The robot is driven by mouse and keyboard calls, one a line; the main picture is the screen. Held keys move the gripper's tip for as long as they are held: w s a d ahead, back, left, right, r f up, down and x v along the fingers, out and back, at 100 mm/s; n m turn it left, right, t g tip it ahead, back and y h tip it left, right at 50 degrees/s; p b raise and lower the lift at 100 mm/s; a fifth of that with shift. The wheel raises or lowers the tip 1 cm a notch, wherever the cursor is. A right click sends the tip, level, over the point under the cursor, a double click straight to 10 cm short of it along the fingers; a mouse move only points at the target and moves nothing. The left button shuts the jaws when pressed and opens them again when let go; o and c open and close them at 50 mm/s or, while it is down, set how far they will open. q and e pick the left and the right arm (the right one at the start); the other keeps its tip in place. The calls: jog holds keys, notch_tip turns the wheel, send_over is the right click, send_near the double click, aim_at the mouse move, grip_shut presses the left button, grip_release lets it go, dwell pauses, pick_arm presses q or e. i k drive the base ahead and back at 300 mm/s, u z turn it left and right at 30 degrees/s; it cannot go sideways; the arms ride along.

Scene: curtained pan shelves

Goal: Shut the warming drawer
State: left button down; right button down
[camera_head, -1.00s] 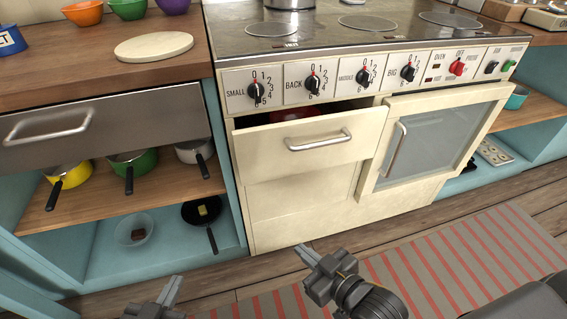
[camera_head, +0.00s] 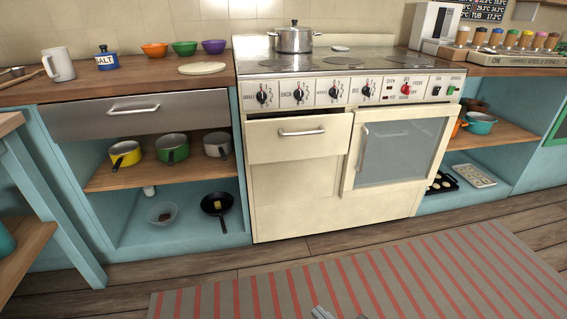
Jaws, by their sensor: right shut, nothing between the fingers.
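The warming drawer (camera_head: 272,148) is the cream drawer at the upper left of the stove, with a metal bar handle (camera_head: 302,132). Its front seems to stand out a little from the stove face, with a thin dark line along its top edge. How far out it is I cannot tell from here, and its inside is hidden. My right gripper (camera_head: 322,312) shows only as fingertips at the bottom edge, over the striped rug. It is shut and empty, well apart from the drawer. My left gripper is out of view.
The oven door (camera_head: 398,150) beside the drawer seems slightly ajar. A pot (camera_head: 294,40) stands on the hob. Open shelves with pans flank the stove, below a grey drawer (camera_head: 108,118) at left. The striped rug (camera_head: 400,275) and wooden floor in front are clear.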

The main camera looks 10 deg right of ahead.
aim_at(314, 132)
jog(key=u, duration=0.7)
jog(key=i, duration=1.5)
jog(key=z, duration=0.65)
